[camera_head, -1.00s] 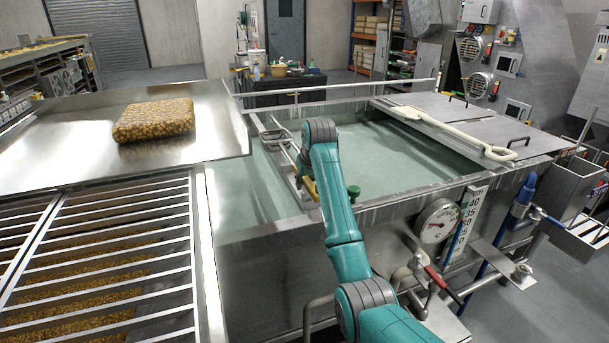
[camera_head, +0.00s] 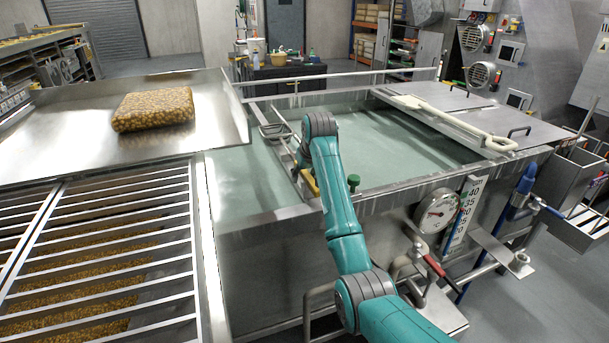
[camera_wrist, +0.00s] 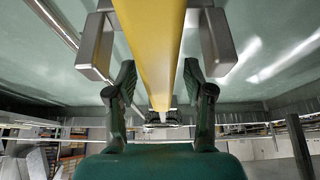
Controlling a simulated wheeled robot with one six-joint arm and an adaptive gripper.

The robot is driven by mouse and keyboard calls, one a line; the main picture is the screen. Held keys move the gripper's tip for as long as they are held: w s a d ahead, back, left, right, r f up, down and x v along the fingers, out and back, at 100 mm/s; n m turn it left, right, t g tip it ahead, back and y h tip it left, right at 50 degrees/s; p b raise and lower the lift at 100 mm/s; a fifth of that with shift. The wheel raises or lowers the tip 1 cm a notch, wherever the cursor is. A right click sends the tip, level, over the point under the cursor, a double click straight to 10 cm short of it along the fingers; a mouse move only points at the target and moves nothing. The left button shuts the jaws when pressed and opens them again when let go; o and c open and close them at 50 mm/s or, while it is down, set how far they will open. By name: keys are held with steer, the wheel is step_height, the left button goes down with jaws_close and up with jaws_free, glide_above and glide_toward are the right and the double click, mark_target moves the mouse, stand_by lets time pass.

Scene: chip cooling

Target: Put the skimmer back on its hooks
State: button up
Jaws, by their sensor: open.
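The skimmer's long yellow handle (camera_wrist: 158,50) runs down the middle of the wrist view. A short yellow piece of it (camera_head: 309,182) shows beside my arm in the head view. My gripper (camera_wrist: 158,78) is open, with one dark green finger on each side of the handle and a gap on both sides. Two grey metal brackets (camera_wrist: 97,45), which look like the hooks, flank the handle; the right one (camera_wrist: 217,42) is close to it. I cannot tell whether the handle rests in them. The skimmer's far end is not clearly seen. My wrist hides much of this spot in the head view.
The water tank (camera_head: 400,145) lies under and beyond my arm. A cream paddle (camera_head: 450,122) lies by the grey lids at right. A bag of chips (camera_head: 153,109) sits on the steel tray (camera_head: 60,128) at left.

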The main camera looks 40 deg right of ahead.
steer(key=v, duration=0.7)
steer(key=shift+r, duration=0.25)
steer(key=shift+s+a, duration=0.1)
steer(key=shift+s, duration=0.05)
